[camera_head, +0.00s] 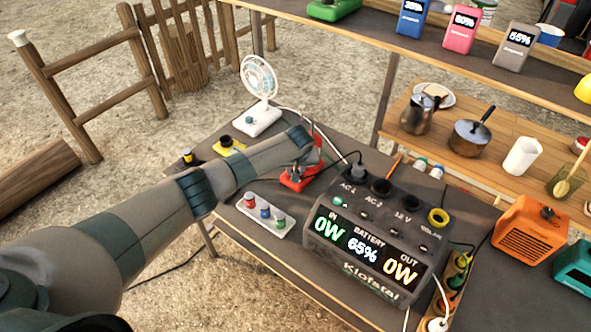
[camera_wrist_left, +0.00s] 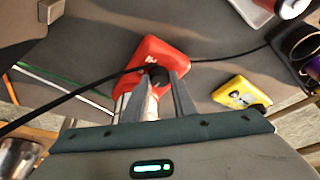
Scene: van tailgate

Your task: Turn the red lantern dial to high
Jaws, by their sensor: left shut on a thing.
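The dial's setting cannot be read. My right gripper is not in view.
A black power station (camera_head: 365,250) stands right of the lantern, and a dark cable runs across near the lantern. A yellow device (camera_wrist_left: 241,92) and a white fan (camera_head: 260,95) are nearby. A shelf rises behind.

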